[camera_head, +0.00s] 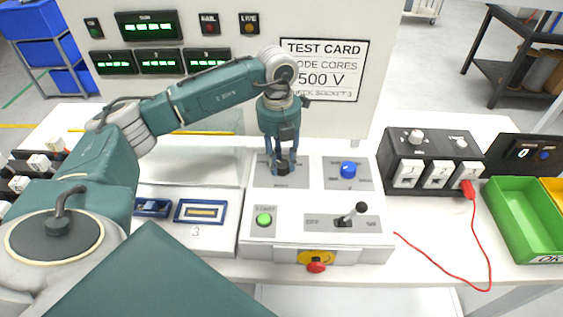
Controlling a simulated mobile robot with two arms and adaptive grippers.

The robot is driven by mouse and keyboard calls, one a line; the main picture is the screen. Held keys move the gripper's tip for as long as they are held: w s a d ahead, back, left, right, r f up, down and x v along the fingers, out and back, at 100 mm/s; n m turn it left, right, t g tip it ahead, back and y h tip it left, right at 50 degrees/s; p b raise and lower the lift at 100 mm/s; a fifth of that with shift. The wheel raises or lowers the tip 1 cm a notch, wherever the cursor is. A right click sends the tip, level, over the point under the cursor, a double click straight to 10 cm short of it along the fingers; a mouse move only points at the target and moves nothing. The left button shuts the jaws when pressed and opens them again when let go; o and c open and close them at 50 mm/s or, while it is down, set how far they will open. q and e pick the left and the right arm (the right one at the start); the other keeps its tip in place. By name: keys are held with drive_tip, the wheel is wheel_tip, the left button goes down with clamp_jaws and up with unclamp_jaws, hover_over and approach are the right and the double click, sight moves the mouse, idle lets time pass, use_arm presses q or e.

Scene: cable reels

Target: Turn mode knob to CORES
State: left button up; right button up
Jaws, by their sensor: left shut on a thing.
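My left gripper (282,169) points down at the upper left of the grey control panel (317,226). It is shut on the dark mode knob (282,168). The fingers and wrist hide much of the knob and its markings, so I cannot read its setting. The test card (323,71) behind my wrist reads "MODE CORES 500 V", with its first letters partly covered. My right gripper is not in the view.
A black socket box (431,159) with a red lead (478,240) and green bin (526,222) stand right.

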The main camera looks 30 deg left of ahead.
sight(280, 163)
use_arm(q)
drive_tip(key=shift+n, duration=0.6)
drive_tip(key=o, duration=1.2)
drive_tip(key=shift+c, duration=0.2)
wheel_tip(280, 163, up, 12)
drive_tip(key=shift+a, duration=0.2)
drive_tip(key=shift+s, duration=0.1)
